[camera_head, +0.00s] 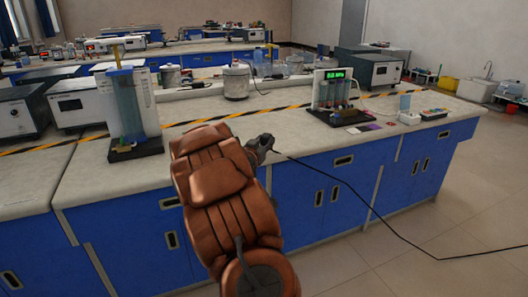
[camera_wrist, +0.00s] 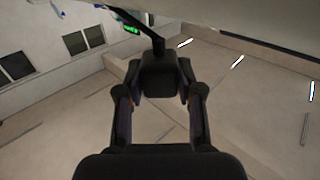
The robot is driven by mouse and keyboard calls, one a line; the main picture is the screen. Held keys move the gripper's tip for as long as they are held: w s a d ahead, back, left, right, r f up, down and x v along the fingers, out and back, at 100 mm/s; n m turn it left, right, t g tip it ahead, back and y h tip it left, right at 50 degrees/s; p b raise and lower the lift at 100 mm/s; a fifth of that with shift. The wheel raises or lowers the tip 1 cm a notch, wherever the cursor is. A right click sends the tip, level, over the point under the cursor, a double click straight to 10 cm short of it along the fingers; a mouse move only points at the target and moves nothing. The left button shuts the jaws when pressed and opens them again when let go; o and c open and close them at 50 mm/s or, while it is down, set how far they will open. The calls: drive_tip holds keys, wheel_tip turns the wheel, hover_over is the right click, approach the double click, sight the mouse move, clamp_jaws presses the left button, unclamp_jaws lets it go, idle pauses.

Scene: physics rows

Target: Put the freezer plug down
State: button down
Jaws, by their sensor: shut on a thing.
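The freezer plug is a dark block (camera_wrist: 160,75) between the two fingers of my gripper (camera_wrist: 160,92) in the wrist view. Its black cable runs off toward the top left there. In the head view my gripper (camera_head: 263,143) is a small dark shape at the end of my brown arm, by the front edge of the lab bench. The black cable (camera_head: 350,187) leaves it to the right and drops across the blue cabinets to the floor. The plug itself is hard to tell apart from the gripper there. I cannot tell the height above the bench.
The pale bench top (camera_head: 215,110) has clear room around my gripper. A column apparatus (camera_head: 130,105) stands left, and a device with a green display (camera_head: 332,95) stands right. A white container (camera_head: 236,82) is behind. Yellow-black tape (camera_head: 285,107) crosses the bench.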

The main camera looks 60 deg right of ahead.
drive_tip(key=shift+a+f, duration=0.1)
drive_tip(key=shift+f, duration=1.65)
drive_tip(key=shift+f, duration=0.1)
drive_tip(key=c, duration=0.7)
unclamp_jaws()
drive_tip(key=shift+c, duration=0.2)
drive_tip(key=shift+w, duration=0.1)
drive_tip(key=s+a, duration=0.2)
drive_tip(key=a, duration=0.9)
drive_tip(key=shift+s+a, duration=0.2)
drive_tip(key=shift+a, duration=0.2)
